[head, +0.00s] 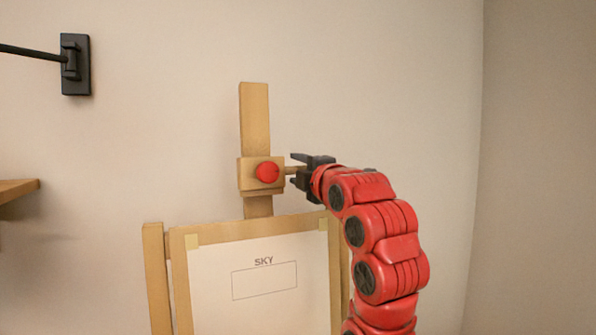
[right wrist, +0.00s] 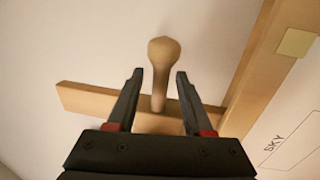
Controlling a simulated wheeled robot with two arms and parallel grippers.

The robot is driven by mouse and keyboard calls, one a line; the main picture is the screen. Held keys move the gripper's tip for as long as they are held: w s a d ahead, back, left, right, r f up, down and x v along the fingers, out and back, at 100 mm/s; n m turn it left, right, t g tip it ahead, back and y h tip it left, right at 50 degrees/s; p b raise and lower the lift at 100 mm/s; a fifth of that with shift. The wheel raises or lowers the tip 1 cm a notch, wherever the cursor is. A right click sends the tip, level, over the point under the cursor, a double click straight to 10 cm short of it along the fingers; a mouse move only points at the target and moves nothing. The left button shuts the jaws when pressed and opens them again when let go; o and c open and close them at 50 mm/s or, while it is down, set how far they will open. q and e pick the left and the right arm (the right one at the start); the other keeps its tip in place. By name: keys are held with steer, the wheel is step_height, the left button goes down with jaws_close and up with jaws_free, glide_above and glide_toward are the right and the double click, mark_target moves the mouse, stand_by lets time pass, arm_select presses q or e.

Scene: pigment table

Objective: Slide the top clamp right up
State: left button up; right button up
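The top clamp (head: 246,175) is a wooden block with a round red knob (head: 267,172) on its front. It sits around the upright wooden mast (head: 255,115), a little above the board's top edge, with bare mast above it. A short wooden peg (head: 290,170) sticks out of its right side. My right gripper (head: 292,169) is at the peg from the right, one finger above and one below. In the right wrist view the round-ended peg (right wrist: 159,95) stands between the open fingers, with gaps on both sides. My left gripper is not in view.
Below the clamp is an easel board with a white sheet (head: 225,265) marked SKY, taped at its corners. A black wall bracket (head: 75,65) and a wooden shelf edge (head: 18,190) are at the left. The wall beside the upper mast is clear.

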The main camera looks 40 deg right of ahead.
steer(key=shift+s+a+f+b, duration=0.15)
steer(key=shift+s+b, duration=0.15)
steer(key=shift+s, duration=0.15)
steer(key=r+b+v, duration=0.1)
steer(key=b+v, duration=0.2)
steer(key=v, duration=1.3)
steer(key=shift+s+a+f, duration=0.15)
steer(key=shift+s+f, duration=0.05)
steer(key=shift+f, duration=0.2)
